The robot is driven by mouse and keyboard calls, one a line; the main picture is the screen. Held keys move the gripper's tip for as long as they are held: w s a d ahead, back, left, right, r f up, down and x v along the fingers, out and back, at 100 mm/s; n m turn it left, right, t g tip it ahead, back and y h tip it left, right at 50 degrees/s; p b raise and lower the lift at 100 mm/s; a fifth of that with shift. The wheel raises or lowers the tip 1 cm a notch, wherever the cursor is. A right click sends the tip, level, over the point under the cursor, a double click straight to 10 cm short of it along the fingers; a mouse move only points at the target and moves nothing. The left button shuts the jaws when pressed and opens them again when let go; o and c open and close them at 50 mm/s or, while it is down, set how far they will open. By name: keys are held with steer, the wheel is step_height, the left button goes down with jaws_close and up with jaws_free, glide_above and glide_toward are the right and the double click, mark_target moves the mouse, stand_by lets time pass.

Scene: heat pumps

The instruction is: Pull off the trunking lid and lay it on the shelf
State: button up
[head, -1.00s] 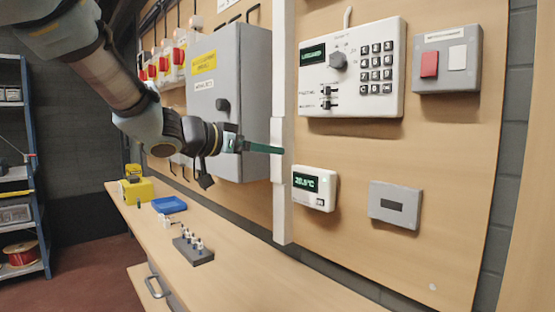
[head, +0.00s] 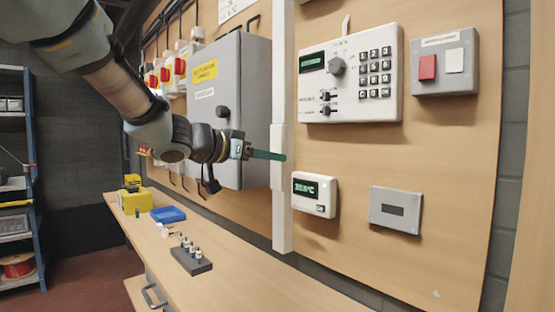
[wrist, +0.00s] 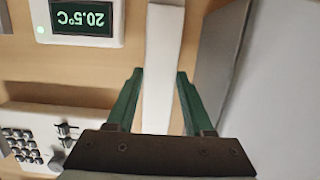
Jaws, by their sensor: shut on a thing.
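The white trunking (head: 283,70) runs vertically down the wooden board. Its lid (head: 278,178) is a slightly wider white section at mid-height. My gripper (head: 268,155) reaches it from the left, with one green finger crossing the lid in the head view. In the wrist view, the two green fingers of my gripper (wrist: 160,75) stand on either side of the white lid (wrist: 158,100), shut on it. I cannot tell any gap between lid and trunking. The wooden shelf (head: 250,285) runs below the board.
A thermostat (head: 314,194) is close right of the lid, a keypad panel (head: 350,75) above right. A grey cabinet (head: 235,110) stands left behind my gripper. The shelf holds a grey block with pegs (head: 191,261), a blue tray (head: 168,214) and a yellow box (head: 134,200); its near part is clear.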

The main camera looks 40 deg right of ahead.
jaws_close()
steer(key=shift+a, duration=0.1)
steer(key=f+b+v, duration=0.1)
steer(key=b+v, duration=0.5)
steer(key=shift+a, duration=0.55)
stand_by(0.4)
steer(key=shift+f, duration=0.1)
